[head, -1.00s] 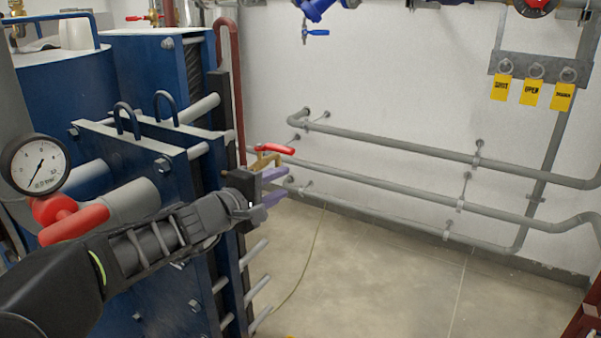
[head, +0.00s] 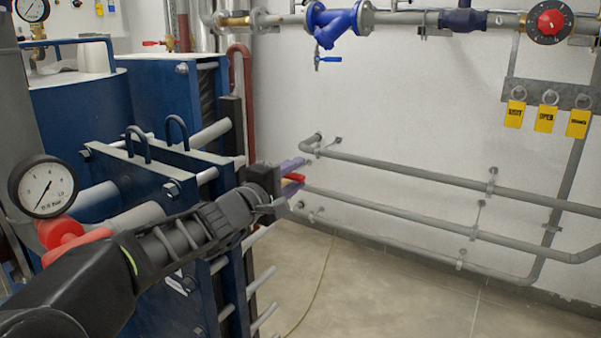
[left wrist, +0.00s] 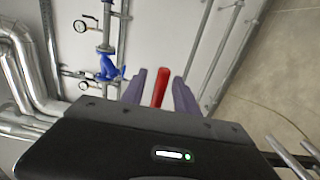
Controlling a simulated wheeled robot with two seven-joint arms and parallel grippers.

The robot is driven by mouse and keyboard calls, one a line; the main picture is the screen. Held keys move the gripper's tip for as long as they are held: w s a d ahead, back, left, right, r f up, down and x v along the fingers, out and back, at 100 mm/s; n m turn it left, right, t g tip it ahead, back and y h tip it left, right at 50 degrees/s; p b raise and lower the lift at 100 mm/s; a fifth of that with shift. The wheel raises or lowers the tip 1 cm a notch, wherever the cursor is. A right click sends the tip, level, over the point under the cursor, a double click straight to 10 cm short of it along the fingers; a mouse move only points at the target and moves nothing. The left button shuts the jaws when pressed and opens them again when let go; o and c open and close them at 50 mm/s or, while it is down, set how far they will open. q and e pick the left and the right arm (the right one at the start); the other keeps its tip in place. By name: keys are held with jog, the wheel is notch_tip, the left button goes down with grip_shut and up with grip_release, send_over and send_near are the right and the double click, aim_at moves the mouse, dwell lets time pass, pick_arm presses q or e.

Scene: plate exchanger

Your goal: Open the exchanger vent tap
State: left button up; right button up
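The vent tap's red lever handle (head: 294,178) shows beside the right side of the blue plate exchanger (head: 150,172). My left gripper (head: 292,175) is open, with one purple finger above the handle and one below it in the head view. In the left wrist view the red handle (left wrist: 160,86) stands between the two spread fingers (left wrist: 159,76), with a gap visible on each side. The tap's brass body is hidden behind my gripper in the head view. My right gripper is not in view.
A pressure gauge (head: 44,187) and a red-handled valve (head: 62,236) are at the left, close to my left arm. Grey pipes (head: 400,173) run along the wall. A blue strainer (head: 336,22) hangs above. The floor (head: 390,285) at the right is clear.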

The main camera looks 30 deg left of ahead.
pick_arm(q)
jog(key=shift+w, duration=1.15)
jog(key=shift+c, duration=0.2)
grip_shut()
dwell(0.4)
